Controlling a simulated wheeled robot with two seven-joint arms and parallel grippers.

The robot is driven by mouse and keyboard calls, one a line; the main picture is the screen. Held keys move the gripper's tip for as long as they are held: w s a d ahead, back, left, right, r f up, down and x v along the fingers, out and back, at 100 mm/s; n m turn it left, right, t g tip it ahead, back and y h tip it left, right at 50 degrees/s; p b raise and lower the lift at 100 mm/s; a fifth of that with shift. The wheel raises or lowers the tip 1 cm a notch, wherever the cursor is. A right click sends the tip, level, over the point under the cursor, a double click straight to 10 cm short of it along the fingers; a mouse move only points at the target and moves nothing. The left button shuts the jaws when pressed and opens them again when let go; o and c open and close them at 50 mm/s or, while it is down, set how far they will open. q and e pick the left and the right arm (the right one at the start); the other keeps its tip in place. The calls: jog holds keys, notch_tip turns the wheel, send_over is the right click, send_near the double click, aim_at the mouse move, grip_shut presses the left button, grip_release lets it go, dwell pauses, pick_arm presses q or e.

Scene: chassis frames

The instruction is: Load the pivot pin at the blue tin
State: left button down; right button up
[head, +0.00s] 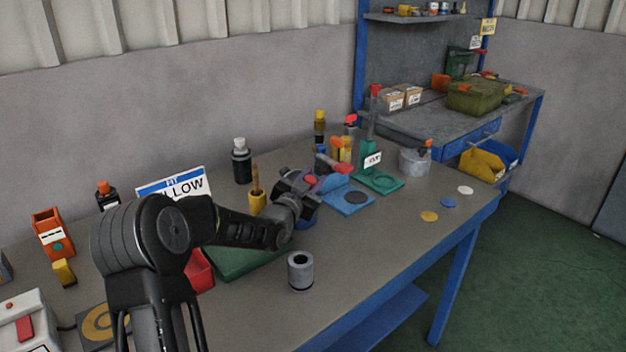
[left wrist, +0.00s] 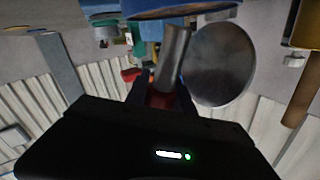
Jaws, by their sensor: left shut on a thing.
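My left gripper (head: 297,187) is over the middle of the bench. In the left wrist view its red-tipped fingers (left wrist: 163,98) are shut on a grey metal pin (left wrist: 173,52), which stands tilted in that picture. A round grey metal disc (left wrist: 222,65) shows right beside the pin; I cannot tell whether they are joined. The blue tin (head: 307,221) is just under the gripper, mostly hidden by it. Its blue rim (left wrist: 180,12) shows close to the pin's far end; I cannot tell whether the pin is inside. My right gripper is out of view.
A sign (head: 180,187), partly covered by my arm, ends in "LLOW". A yellow holder (head: 257,203), a blue plate (head: 345,198), a green stand (head: 384,183) and a grey cylinder (head: 300,272) surround the spot. The bench front right of the cylinder is clear.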

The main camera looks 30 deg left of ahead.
pick_arm(q)
jog(key=shift+s+d+f+b, duration=0.1)
jog(key=shift+f+b, duration=0.45)
dwell(1.9)
notch_tip(320, 180, up, 8)
jog(key=p, duration=0.2)
dwell(0.6)
dwell(0.6)
